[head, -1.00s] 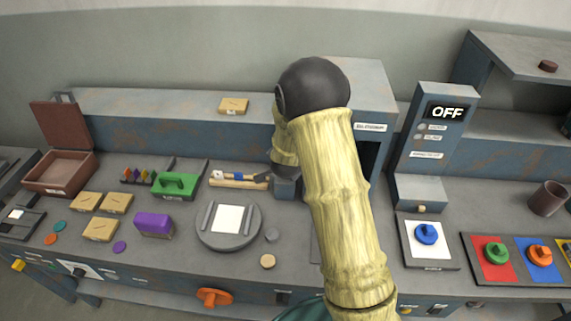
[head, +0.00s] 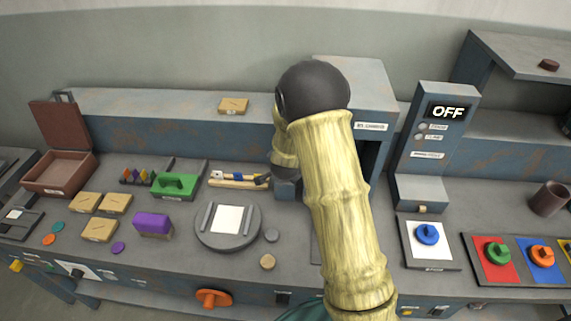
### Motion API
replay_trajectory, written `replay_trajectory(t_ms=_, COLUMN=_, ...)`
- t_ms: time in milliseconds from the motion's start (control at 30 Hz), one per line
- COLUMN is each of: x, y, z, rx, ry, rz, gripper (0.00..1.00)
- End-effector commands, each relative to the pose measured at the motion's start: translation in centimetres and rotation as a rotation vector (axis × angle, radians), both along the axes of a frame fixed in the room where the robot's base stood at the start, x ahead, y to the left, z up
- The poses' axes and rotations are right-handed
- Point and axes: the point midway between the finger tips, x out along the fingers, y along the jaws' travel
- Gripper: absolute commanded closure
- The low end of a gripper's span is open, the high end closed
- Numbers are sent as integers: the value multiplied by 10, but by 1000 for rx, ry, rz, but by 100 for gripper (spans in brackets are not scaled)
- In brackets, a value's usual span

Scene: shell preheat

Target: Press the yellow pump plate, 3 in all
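I cannot make out a yellow pump plate for certain. A sliver of a yellow pad (head: 566,247) shows at the right edge, mostly cut off, beside a blue pad with an orange knob. A small yellow block (head: 16,265) is on the bench front at far left. My gripper (head: 287,188) is partly hidden behind my bent arm; its grey end is low over the bench by the tool strip, far from both yellow things. Its fingers cannot be made out.
A round grey turntable (head: 206,240) with a white square stands left of my arm. A control post (head: 440,130) reading OFF and a white pad (head: 412,250) with a blue knob stand to the right. A brown cup (head: 548,198) and an overhead shelf (head: 525,52) are at far right.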

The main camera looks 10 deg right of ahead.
Motion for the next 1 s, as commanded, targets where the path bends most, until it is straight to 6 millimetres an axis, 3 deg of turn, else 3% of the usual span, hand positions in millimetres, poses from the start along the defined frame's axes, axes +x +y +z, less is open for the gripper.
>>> replay_trajectory(t_ms=1000, x=-1, y=0, z=-10, rx=1, ry=6, rz=1, gripper=100)
